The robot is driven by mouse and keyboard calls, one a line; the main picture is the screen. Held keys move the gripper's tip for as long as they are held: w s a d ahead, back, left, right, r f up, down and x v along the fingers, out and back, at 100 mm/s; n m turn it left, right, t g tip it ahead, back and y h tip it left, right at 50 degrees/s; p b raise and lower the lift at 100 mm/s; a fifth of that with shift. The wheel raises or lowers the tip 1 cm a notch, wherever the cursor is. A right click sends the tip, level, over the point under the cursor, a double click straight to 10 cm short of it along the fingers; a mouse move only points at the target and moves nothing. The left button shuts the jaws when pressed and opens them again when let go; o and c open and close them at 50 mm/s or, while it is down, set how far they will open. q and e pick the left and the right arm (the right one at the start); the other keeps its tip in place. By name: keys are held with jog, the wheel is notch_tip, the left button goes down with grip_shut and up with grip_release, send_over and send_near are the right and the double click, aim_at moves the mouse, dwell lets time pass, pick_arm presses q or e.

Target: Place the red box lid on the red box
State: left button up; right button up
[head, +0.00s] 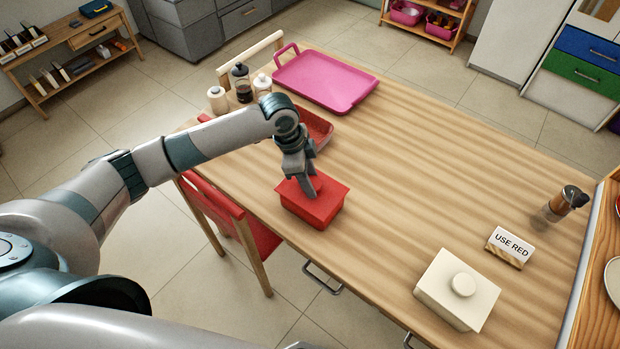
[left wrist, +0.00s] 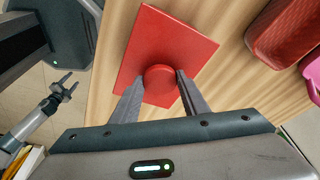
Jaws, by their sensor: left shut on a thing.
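The red box lid (head: 335,193) is a flat red rectangle. In the left wrist view, the lid (left wrist: 155,42) has a round red knob (left wrist: 160,78) between my fingertips. My left gripper (head: 313,190) points down and is shut on this knob; it also shows in the left wrist view (left wrist: 158,84). The red box (head: 302,212) stands on the table directly under the lid, its walls showing below the lid's edge. I cannot tell whether the lid touches the rim all round. My right gripper (left wrist: 64,88) shows small at the left of the wrist view, open and empty.
A red open tray (head: 322,130) lies just behind the box, with a pink tray (head: 325,82) and jars (head: 242,84) farther back. A white lidded box (head: 455,292), a "USE RED" sign (head: 509,247) and a shaker (head: 562,203) stand right. The table's middle is clear.

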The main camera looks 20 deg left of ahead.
pick_arm(q)
jog(key=shift+f, duration=0.2)
dwell(0.5)
jog(key=o, duration=1.2)
jog(key=shift+c, duration=0.2)
jog(key=shift+r, duration=0.1)
jog(key=shift+a+r, duration=0.15)
jog(key=shift+r, duration=0.25)
jog(key=b+v, duration=0.3)
jog(key=v, duration=1.3)
jog(key=shift+a+r+b, duration=0.15)
jog(key=shift+b, duration=0.2)
jog(key=shift+s, duration=0.15)
